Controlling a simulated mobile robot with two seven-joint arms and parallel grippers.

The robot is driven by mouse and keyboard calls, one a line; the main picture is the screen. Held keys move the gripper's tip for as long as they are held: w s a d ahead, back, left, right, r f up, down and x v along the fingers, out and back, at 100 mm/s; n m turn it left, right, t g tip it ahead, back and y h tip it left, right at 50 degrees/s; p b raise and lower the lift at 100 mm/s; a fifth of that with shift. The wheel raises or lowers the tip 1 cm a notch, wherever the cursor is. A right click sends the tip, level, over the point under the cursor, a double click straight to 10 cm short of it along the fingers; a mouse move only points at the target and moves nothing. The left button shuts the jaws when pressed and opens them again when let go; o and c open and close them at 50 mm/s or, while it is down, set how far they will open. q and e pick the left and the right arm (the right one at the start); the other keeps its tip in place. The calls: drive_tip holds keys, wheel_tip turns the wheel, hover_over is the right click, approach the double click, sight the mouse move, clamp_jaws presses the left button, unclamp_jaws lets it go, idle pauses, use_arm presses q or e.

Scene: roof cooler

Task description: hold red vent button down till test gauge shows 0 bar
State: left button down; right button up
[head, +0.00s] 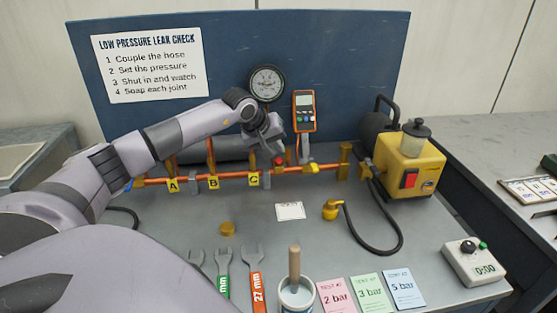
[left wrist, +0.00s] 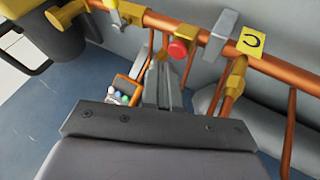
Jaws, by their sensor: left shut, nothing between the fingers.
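The red vent button (head: 279,161) sits on the copper pipe run right of label C; it also shows in the left wrist view (left wrist: 178,48). My left gripper (head: 277,148) is shut and empty, just above the button. In the left wrist view its fingertips (left wrist: 160,62) lie close beside the button; I cannot tell if they touch it. A round dial gauge (head: 266,83) and an orange handheld digital gauge (head: 304,112) stand behind the pipe. Neither reading is legible. My right gripper is not in view.
A yellow pump (head: 410,162) stands at the right with a black hose ending in a brass coupling (head: 331,209). Spanners (head: 256,270), a soap pot (head: 296,296) and pressure cards (head: 370,290) lie in front. A timer (head: 472,262) stands front right. A blue panel (head: 350,60) rises behind.

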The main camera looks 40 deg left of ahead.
sight(279, 162)
use_arm(q)
drive_tip(key=shift+f+b, duration=0.35)
drive_tip(key=shift+f, duration=0.05)
drive_tip(key=shift+s+f+b, duration=0.1)
drive_tip(key=shift+f+b, duration=0.3)
drive_tip(key=shift+f, duration=0.3)
idle(6.9)
